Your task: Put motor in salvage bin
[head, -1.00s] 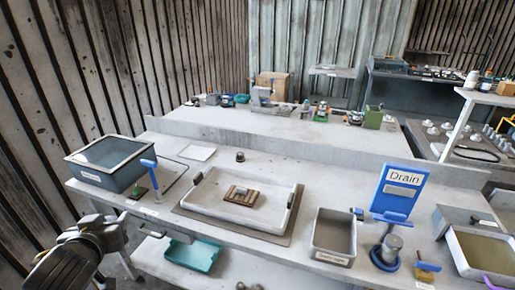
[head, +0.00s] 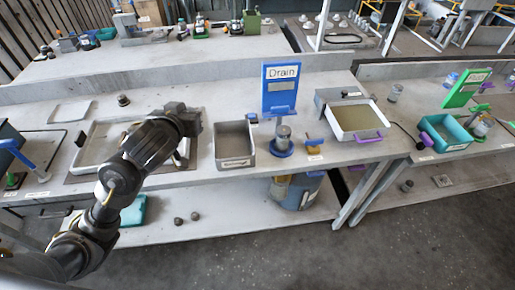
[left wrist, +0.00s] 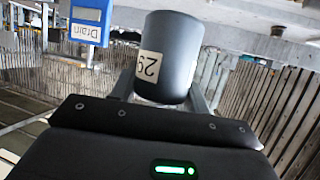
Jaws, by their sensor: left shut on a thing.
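My left gripper (head: 186,122) is over the right side of the white tray (head: 92,130), left of the grey bin (head: 235,150). In the left wrist view the gripper (left wrist: 165,90) is shut on a grey cylinder (left wrist: 170,40) with a white label reading "29", which looks like the motor. The cylinder cannot be made out in the head view. I cannot read which bin is the salvage bin. A dark blue-grey bin (head: 9,148) is cut off at the left edge. My right gripper is not in view.
A blue Drain stand (head: 280,92) is behind a metal cylinder on a blue base (head: 281,148). A teal bin (head: 446,132) and green stand (head: 466,90) are on the right bench.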

